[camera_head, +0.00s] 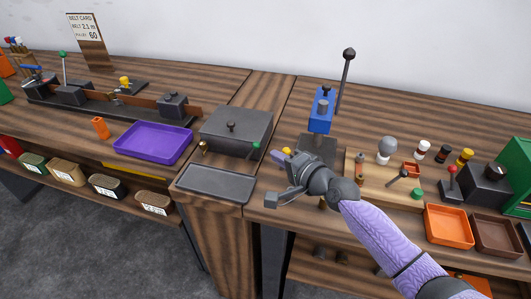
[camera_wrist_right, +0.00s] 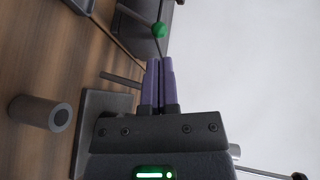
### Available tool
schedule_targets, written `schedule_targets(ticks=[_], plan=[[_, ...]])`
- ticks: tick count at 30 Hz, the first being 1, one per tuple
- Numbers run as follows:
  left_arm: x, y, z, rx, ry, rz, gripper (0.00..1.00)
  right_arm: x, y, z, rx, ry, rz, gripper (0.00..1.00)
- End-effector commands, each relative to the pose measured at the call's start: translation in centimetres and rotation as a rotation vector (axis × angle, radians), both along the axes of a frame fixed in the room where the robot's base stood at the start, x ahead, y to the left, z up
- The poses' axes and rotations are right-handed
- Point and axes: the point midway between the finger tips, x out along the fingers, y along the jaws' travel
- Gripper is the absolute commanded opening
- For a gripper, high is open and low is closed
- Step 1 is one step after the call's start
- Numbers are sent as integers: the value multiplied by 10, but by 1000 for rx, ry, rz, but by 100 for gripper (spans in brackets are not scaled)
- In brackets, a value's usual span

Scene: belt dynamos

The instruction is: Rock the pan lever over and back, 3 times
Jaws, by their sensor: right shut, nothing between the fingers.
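A lever with a green ball knob (camera_head: 256,145) stands at the right side of a dark grey lidded box (camera_head: 236,131); I take it for the pan lever. The green knob also shows in the right wrist view (camera_wrist_right: 160,29), beyond my fingertips, on a thin rod. My right gripper (camera_head: 277,156) is just right of the knob, its purple fingers pointing left at it. In the wrist view the fingers (camera_wrist_right: 157,64) are pressed together and empty. They look close to the rod; I cannot tell whether they touch it. My left gripper is not in view.
A flat grey tray (camera_head: 215,184) lies in front of the box, and a purple tray (camera_head: 153,143) is to the left. A blue block device (camera_head: 320,110) with a tall black-knobbed lever stands behind my right gripper. Small parts and orange and brown trays crowd the right.

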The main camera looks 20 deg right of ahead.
Motion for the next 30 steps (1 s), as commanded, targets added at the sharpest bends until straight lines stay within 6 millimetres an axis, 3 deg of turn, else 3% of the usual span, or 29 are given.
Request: schedule_targets(ticks=[3,9,22,30], plan=[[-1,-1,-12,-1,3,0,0,21,9,-8,0,0,2,0],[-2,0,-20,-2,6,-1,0,40,17,-11,-1,2,2,0],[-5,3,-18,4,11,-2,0,44,18,-9,-4,2,2,0],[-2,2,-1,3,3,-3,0,44,18,-3,-46,31,1,0]])
